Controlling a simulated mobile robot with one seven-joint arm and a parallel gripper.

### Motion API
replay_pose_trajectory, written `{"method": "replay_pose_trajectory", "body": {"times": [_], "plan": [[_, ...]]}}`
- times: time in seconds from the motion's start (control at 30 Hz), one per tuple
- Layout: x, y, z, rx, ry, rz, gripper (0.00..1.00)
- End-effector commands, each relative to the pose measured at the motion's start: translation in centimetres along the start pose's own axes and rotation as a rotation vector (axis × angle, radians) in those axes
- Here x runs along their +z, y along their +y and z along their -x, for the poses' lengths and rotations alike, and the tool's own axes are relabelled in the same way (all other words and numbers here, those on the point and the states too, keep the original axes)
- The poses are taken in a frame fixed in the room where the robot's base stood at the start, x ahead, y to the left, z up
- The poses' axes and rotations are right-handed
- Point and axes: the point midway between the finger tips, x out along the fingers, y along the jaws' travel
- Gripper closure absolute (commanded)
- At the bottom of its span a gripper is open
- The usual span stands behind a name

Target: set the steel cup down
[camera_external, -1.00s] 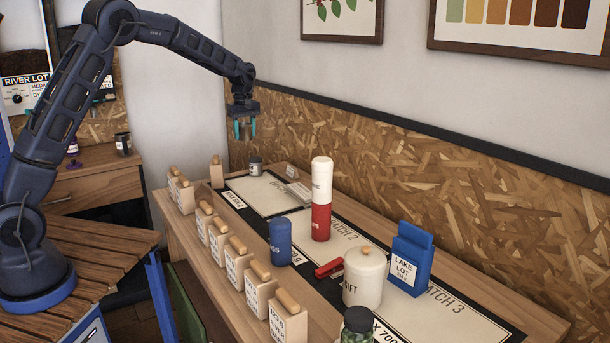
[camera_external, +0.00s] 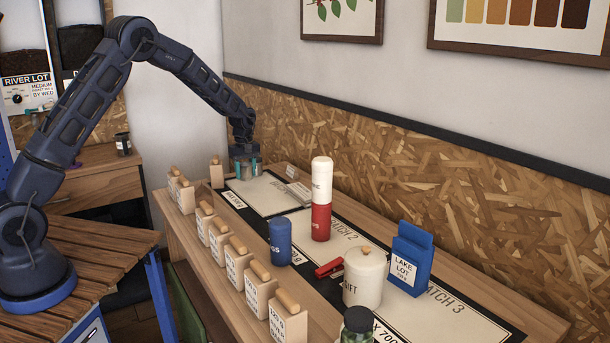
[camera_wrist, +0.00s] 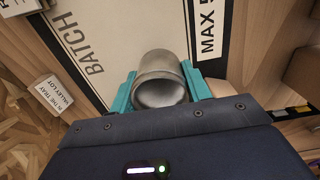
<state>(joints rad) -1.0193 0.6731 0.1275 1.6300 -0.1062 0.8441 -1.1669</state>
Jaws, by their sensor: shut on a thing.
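The steel cup (camera_wrist: 160,72) shows in the wrist view as a grey metal cylinder with its open mouth toward the camera. My gripper (camera_wrist: 163,92) is shut on it, with a teal finger against each side. In the external view my gripper (camera_external: 245,168) is low at the far end of the table, over the far batch panel (camera_external: 262,197). The cup is mostly hidden there by the fingers. I cannot tell whether its base touches the surface.
Wooden blocks with labels, such as this one (camera_external: 217,242), line the table's near edge. A white-over-red stack (camera_external: 321,200), a blue canister (camera_external: 280,241), a red clip (camera_external: 329,268), a cream jar (camera_external: 364,280) and a blue bag (camera_external: 410,260) stand nearer the camera. The far panel is largely clear.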

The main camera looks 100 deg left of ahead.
Motion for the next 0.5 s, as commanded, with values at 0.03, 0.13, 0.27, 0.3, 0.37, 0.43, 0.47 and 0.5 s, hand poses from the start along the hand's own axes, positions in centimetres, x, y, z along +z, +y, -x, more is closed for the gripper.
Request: {"method": "replay_pose_trajectory", "body": {"times": [0.03,0.13,0.27,0.3,0.37,0.43,0.47,0.5], "plan": [[0.0,0.0,-0.2,0.0,0.0,0.0,0.77],[0.0,-0.1,-1.1,-0.002,-0.001,0.0,0.77],[0.1,0.0,-2.9,-0.002,-0.002,0.0,0.77],[0.1,0.0,-3.4,-0.002,-0.002,0.0,0.77],[0.0,0.0,-4.0,-0.002,-0.001,0.0,0.77],[0.0,0.0,-4.3,-0.001,-0.001,0.0,0.77],[0.0,0.0,-4.4,0.0,0.0,0.0,0.77],[0.0,0.0,-4.3,0.0,0.0,0.0,0.77]]}}
